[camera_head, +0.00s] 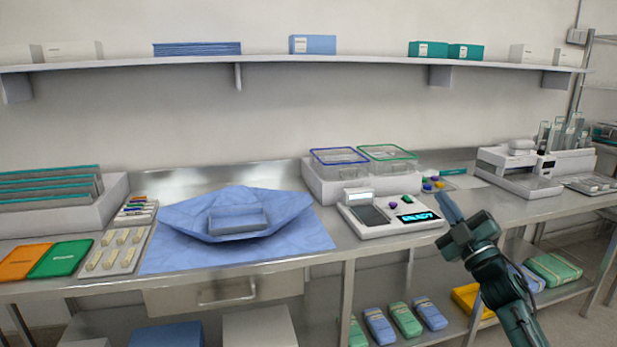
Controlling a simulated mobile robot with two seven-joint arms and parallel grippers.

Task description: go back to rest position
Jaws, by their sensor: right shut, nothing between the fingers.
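My right gripper (449,212) is in the right half of the head view, in front of the steel counter's front edge and just right of the white device. Its arm comes up from the bottom right. The fingers are together, with nothing between them, and point up and to the left. My left gripper is not in view.
The steel counter (293,259) holds a blue wrap with a grey tray (238,220), a white device with a lit display (390,213), and two clear bins (338,160). A lower shelf holds wrapped packs (405,319). A wall shelf (330,60) runs above.

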